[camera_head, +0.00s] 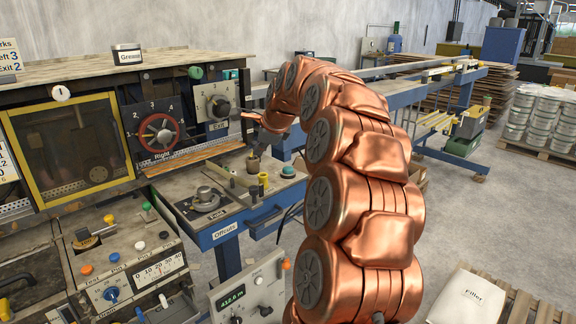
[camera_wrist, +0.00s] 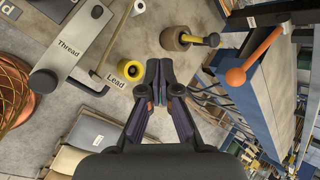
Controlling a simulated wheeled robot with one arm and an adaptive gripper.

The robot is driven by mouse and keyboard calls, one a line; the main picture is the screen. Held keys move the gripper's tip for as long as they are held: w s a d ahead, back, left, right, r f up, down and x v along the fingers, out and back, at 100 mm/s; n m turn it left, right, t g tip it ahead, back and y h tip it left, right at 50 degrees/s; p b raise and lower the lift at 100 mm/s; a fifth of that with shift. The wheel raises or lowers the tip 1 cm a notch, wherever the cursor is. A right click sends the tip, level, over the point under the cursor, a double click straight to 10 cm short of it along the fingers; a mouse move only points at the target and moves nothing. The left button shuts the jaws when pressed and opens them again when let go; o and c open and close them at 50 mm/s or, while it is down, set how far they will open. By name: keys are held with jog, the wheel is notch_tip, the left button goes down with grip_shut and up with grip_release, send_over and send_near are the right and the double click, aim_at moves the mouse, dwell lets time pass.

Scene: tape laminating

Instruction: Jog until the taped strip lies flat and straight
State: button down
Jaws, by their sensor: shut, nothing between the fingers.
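My gripper (camera_wrist: 158,76) is shut and empty in the wrist view, its dark fingertips together beside a yellow knob (camera_wrist: 130,70) near the label "Lead". In the head view my copper arm curves over the machine from the right; I cannot make out the fingers there. A long orange-brown strip (camera_head: 196,157) lies along the machine's front ledge, below the "Right" handwheel (camera_head: 158,132). I cannot tell whether it is the taped strip or whether it is flat. No control labelled Jog is readable. A lower panel (camera_head: 130,268) carries coloured buttons, a blue knob and a scale.
A brown roller (camera_wrist: 176,39) and an orange ball-ended lever (camera_wrist: 236,76) stand near the gripper in the wrist view. The blue-edged side table (camera_head: 235,222) holds several knobs. A display box (camera_head: 250,295) stands in front. Open floor (camera_head: 480,205) lies to the right.

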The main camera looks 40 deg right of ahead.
aim_at(288, 169)
jog(key=d+r+m+h, duration=0.2)
jog(key=d+m, duration=0.2)
jog(key=d, duration=0.6)
jog(key=shift+s+d+r+m+t, duration=0.2)
jog(key=shift+d+r+m+t, duration=0.1)
jog(key=shift+d+r+m, duration=0.1)
jog(key=shift+f, duration=0.15)
jog(key=shift+f+b, duration=1.6)
jog(key=shift+f, duration=2.75)
jog(key=shift+a+f, duration=0.1)
jog(key=shift+f, duration=0.05)
jog(key=shift+f, duration=0.25)
